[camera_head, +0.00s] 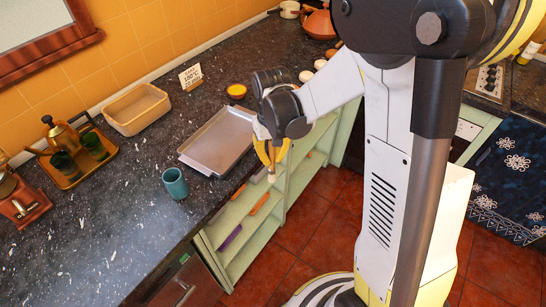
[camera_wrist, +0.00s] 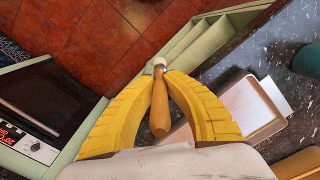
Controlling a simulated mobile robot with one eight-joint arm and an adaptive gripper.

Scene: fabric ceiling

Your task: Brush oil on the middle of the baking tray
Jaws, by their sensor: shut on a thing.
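The grey metal baking tray (camera_head: 215,143) lies on the dark counter near its front edge. It is also partly visible in the wrist view (camera_wrist: 272,128). My gripper (camera_head: 272,160) is shut on a brush with a wooden handle (camera_wrist: 159,108). The brush has a pale tip (camera_wrist: 159,62), which points down in the head view (camera_head: 271,178). The brush is in front of the counter edge, to the right of the tray and apart from it. A small bowl of yellow liquid (camera_head: 236,90), perhaps the oil, stands behind the tray.
A teal cup (camera_head: 175,183) stands close to the tray's front left. A beige baking dish (camera_head: 137,109), a sign (camera_head: 190,77) and a wooden tray (camera_head: 68,176) with a kettle are farther left and back. Open green shelves (camera_head: 262,210) with utensils lie below the counter edge.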

